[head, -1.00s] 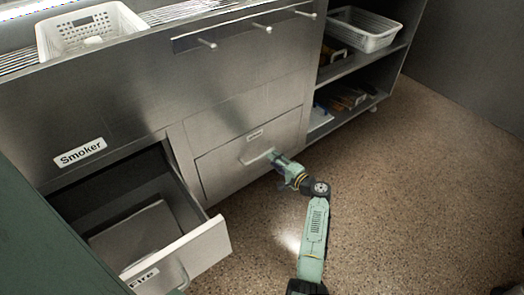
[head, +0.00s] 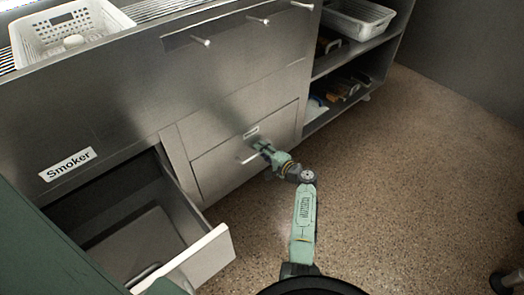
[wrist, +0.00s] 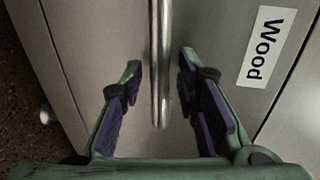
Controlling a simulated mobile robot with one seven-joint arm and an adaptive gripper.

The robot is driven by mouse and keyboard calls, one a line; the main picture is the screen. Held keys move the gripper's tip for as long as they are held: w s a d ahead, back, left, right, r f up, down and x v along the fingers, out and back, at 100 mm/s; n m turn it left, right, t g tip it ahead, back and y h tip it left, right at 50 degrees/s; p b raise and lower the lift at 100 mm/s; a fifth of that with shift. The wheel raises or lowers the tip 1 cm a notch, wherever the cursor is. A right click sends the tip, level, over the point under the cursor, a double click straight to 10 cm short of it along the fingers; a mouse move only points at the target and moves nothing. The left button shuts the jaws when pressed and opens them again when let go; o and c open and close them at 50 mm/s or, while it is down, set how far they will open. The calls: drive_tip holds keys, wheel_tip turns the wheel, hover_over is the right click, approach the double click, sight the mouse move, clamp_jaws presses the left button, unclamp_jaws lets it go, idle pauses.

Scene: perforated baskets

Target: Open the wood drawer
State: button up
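The wood drawer (head: 225,165) is a closed metal front low in the cabinet, with a small label above its handle. In the wrist view its label reads "Wood" (wrist: 269,46). Its bar handle (wrist: 160,60) runs between the two fingers of my gripper (wrist: 157,90). The fingers are apart, one on each side of the bar, with a visible gap on both sides. In the head view my gripper (head: 258,149) is at the handle (head: 250,158) and partly covers it.
Another drawer (head: 209,256) stands pulled out at the lower left, under the "Smoker" label (head: 67,164). A white perforated basket (head: 40,45) is on top. Open shelves (head: 340,65) hold another basket (head: 358,17).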

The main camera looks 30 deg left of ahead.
clamp_jaws()
idle(0.6)
